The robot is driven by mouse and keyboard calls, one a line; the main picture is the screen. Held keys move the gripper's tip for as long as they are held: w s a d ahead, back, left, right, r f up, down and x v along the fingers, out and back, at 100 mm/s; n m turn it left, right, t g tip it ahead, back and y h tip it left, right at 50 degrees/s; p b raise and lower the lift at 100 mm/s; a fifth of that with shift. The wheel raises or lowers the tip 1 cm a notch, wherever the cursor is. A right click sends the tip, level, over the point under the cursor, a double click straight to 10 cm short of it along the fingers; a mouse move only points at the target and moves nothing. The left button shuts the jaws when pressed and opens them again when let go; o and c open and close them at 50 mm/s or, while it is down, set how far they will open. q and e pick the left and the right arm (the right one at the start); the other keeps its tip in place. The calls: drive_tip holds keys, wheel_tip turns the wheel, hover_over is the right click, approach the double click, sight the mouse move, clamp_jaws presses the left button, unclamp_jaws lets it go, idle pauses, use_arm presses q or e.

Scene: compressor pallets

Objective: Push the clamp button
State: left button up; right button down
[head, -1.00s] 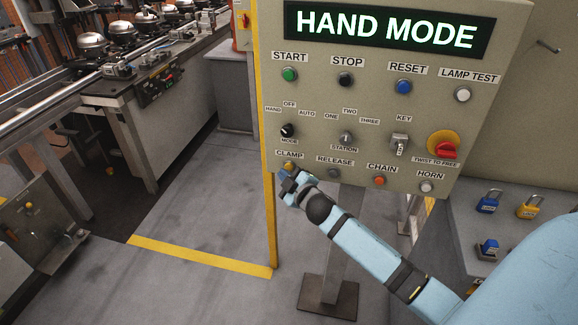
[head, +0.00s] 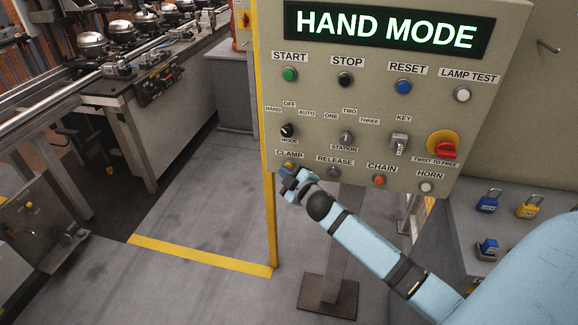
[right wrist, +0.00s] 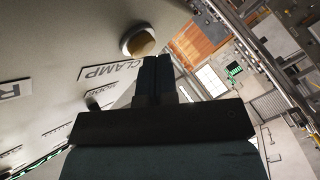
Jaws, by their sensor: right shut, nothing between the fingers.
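The control panel (head: 375,115) has a lit sign reading HAND MODE. The yellow clamp button (head: 289,166) is at its lower left, under the CLAMP label (head: 289,155). My right gripper (head: 287,177) is shut and empty at the clamp button, partly covering it from below. In the right wrist view the shut fingers (right wrist: 156,62) point toward the clamp button (right wrist: 140,42), with the CLAMP label (right wrist: 108,72) to their left. I cannot tell whether the fingertips touch the button. My left gripper is not in view.
The release button (head: 333,172) is just right of the gripper, with the chain button (head: 379,180) and horn button (head: 426,187) further right. The red emergency stop (head: 445,150) sits above them. Padlocks (head: 488,202) lie on a grey surface at the right. A conveyor stands at the left.

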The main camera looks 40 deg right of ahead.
drive_tip(key=shift+w+d, duration=0.1)
drive_tip(key=shift+d, duration=0.05)
idle(0.3)
drive_tip(key=shift+s+a, duration=0.65)
drive_tip(key=shift+a, duration=0.1)
drive_tip(key=s+a+p, duration=0.1)
drive_tip(key=s+a, duration=0.3)
drive_tip(key=shift+a, duration=0.3)
idle(0.8)
drive_tip(key=s+a+f+m+g+y+p, duration=0.2)
drive_tip(key=s+a+p, duration=0.3)
drive_tip(key=s, duration=0.7)
drive_tip(key=s+a+f+m+g+y+p, duration=0.2)
drive_tip(key=s+a+m+g+p, duration=0.2)
drive_tip(key=s+a, duration=0.5)
drive_tip(key=s+p, duration=0.2)
drive_tip(key=s, duration=0.1)
drive_tip(key=shift+s+a+f, duration=0.3)
